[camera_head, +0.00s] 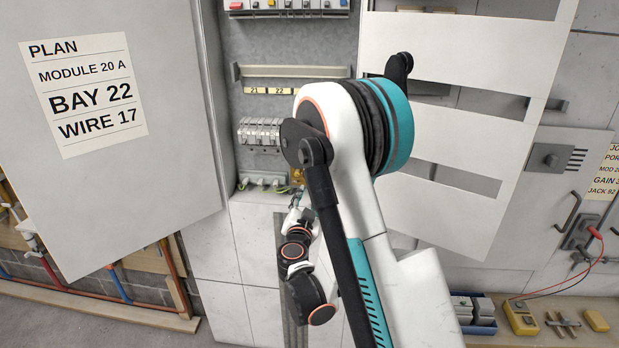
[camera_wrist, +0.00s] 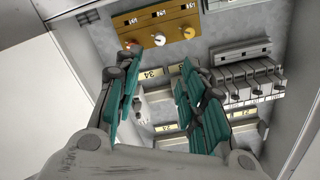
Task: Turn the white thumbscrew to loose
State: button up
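The white thumbscrew (camera_wrist: 159,39) is the middle one of three knobs on a yellow-brown strip (camera_wrist: 146,26) at the top of the wrist view. A reddish knob (camera_wrist: 133,44) is to its left and a yellow knob (camera_wrist: 188,32) to its right. My gripper (camera_wrist: 161,66) is open, with teal finger pads apart and nothing between them. Its left fingertip is close to the reddish knob in the picture; contact cannot be told. The white thumbscrew shows beyond the gap between the fingers. In the head view my arm hides most of the strip and the thumbscrew.
A row of grey-white modules (camera_wrist: 246,82) and numbered label strips sit beside the fingers inside the cabinet. The open cabinet door (camera_head: 120,130) with a plan sheet (camera_head: 84,95) stands at left. A slotted white panel (camera_head: 455,120) is at right. A blue bin (camera_head: 472,312) is low right.

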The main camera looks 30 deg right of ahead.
jog(key=b+x, duration=0.1)
jog(key=x, duration=1.2)
jog(key=shift+w+d+b, duration=0.25)
jog(key=shift+d+b, duration=0.05)
jog(key=shift+b, duration=0.05)
grip_shut()
